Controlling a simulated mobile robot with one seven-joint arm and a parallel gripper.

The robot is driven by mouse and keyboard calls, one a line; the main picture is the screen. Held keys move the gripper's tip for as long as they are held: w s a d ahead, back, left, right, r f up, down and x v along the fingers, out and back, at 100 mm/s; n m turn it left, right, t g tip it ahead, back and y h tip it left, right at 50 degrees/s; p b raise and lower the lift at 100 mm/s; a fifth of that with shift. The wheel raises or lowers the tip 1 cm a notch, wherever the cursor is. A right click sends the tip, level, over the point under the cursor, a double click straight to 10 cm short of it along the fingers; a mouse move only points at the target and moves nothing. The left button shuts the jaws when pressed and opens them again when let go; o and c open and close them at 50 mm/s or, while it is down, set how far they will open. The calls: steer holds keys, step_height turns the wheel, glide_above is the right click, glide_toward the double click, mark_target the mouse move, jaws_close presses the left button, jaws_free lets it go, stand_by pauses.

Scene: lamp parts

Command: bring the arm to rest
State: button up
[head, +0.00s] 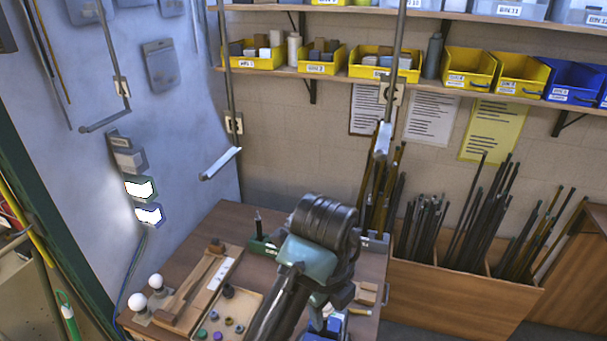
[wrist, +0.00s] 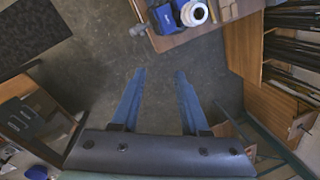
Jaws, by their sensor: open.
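My gripper (wrist: 160,73) shows in the wrist view with its two blue fingers spread apart and nothing between them. Below it is bare grey floor (wrist: 90,75), and the table edge lies just beyond the fingertips. In the head view my arm reaches up in front of the wooden worktable (head: 222,222) and covers part of its right side; I cannot make out the fingers there. Two white bulbs (head: 137,302) (head: 156,281) stand at the table's left. Beside them are a wooden fixture (head: 196,290) and a tray of small coloured parts (head: 252,301).
A blue device with a white ring (wrist: 194,13) stands near the table edge. A wooden bin of dark rods (head: 460,295) is right of the table. Shelves with yellow bins (head: 468,70) line the back wall. Open floor lies under my gripper.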

steer(key=w+d+r+n+t+h, duration=0.2)
steer(key=w+d+r+n+t, duration=0.15)
steer(key=r+n, duration=0.35)
steer(key=w+d+r+n+t+h, duration=0.1)
steer(key=w+d+r+n+t, duration=0.2)
steer(key=w+r+n+t, duration=0.25)
steer(key=s+a+r+n+t+y+b, duration=0.1)
steer(key=s+a+r+n+t+y, duration=0.15)
steer(key=a+r+n, duration=0.35)
steer(key=s+a+r+n+t+y+b, duration=0.1)
steer(key=s+a+r+n+t, duration=0.3)
steer(key=n, duration=0.5)
steer(key=s+r+t+b, duration=1)
steer(key=s+b, duration=0.1)
steer(key=b, duration=0.4)
steer(key=shift+s, duration=0.25)
steer(key=shift+f, duration=0.15)
